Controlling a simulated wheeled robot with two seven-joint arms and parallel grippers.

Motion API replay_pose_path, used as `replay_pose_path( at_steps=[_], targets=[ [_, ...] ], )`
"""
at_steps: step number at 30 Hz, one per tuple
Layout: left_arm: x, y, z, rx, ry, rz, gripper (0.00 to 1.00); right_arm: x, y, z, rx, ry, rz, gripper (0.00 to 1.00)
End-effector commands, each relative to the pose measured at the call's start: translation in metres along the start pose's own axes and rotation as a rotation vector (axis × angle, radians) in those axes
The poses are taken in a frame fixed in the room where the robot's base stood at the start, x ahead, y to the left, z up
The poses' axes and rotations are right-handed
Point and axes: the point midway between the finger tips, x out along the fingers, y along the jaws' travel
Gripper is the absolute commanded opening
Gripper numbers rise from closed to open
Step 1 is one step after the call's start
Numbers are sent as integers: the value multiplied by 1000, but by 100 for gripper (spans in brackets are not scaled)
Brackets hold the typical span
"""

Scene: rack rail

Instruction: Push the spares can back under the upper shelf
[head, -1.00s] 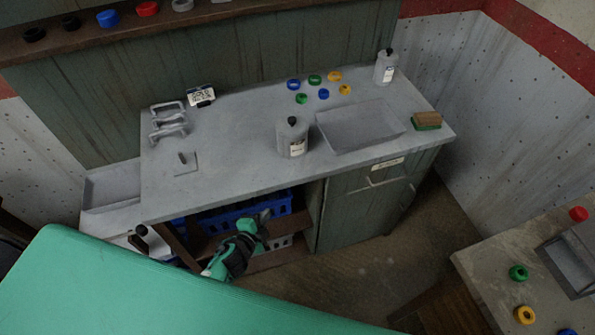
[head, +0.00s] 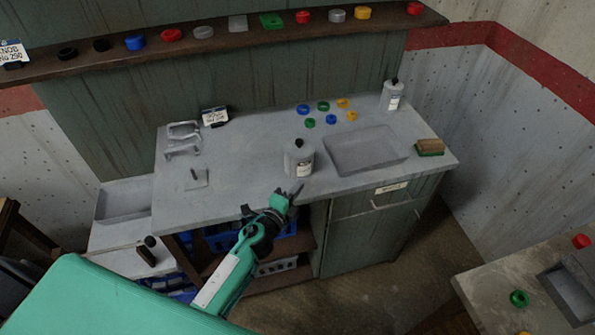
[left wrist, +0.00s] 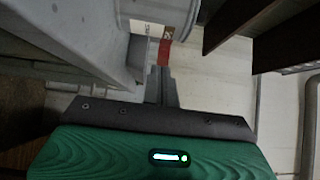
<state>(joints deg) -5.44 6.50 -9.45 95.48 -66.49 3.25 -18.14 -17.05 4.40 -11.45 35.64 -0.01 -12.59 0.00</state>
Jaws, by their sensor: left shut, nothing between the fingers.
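A grey can (head: 299,161) with a dark knob and a pale label stands upright near the front edge of the grey worktop. A similar can (head: 392,97) stands at the back right; I cannot read which label names spares. The upper shelf (head: 225,47) is a long brown board along the back wall. My left gripper (head: 296,191) is shut and empty, just in front of the front can at the worktop edge; contact cannot be told. In the left wrist view its closed fingers (left wrist: 162,86) point toward a grey rounded surface (left wrist: 165,10), apparently the can. My right gripper is not in view.
Several coloured rings and a shallow grey tray (head: 334,168) lie right of the front can, with a sponge (head: 430,147) beyond. Metal handles (head: 183,130) and a small sign (head: 215,116) stand at the left. The worktop behind the front can is clear.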

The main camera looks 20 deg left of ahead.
Motion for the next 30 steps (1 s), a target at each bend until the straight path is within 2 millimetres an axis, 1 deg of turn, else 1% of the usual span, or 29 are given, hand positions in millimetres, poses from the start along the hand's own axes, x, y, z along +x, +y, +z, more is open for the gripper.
replay_pose_path(
  at_steps=[1,3,6,9,14,26,29,30],
  targets=[
    [11,-2,0,-2,-2,-2,0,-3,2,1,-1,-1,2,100],
    [22,-2,0,-3,-1,-1,0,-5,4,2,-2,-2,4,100],
    [33,-2,13,-1,-2,0,0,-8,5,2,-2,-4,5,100],
    [41,-1,21,-2,-1,0,0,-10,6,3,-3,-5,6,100],
    [47,0,28,-2,-1,1,0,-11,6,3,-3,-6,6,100],
    [49,1,30,-1,0,0,0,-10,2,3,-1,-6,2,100],
    [58,2,38,1,0,0,0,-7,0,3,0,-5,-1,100],
    [63,1,44,1,0,-1,0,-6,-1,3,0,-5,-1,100]
  ],
)
